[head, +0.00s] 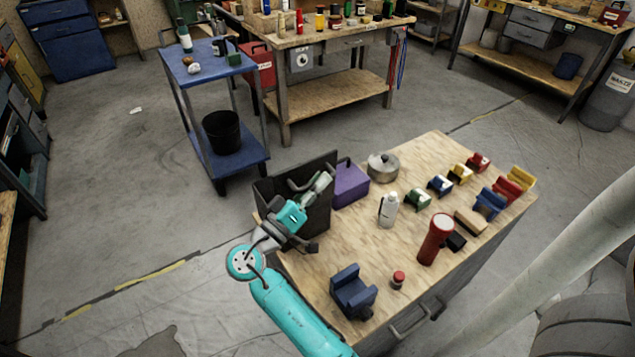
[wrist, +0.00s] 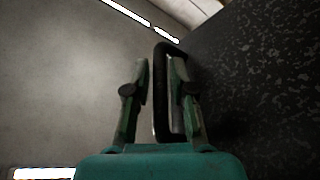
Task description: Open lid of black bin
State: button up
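The black bin (head: 318,214) stands at the left end of the wooden bench, partly hidden by my arm and gripper. A broad dark panel, which looks like its lid (head: 268,190), stands steeply upright; the bin's inside cannot be made out. In the wrist view the speckled black panel (wrist: 265,85) fills the right side. A black loop handle (wrist: 160,90) sticks out from it. My gripper (wrist: 159,62) is open, with one finger on each side of the handle's bar. Gaps show between the fingers and the bar. In the head view my gripper (head: 323,182) is in front of the panel.
A purple box (head: 351,188) stands close right of the bin. A metal pot (head: 383,166), white bottle (head: 389,209), red flashlight (head: 435,239) and blue vise (head: 353,291) share the bench.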

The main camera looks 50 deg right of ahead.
jog(key=shift+o, duration=0.2)
jog(key=v, duration=1.2)
jog(key=shift+f, duration=0.1)
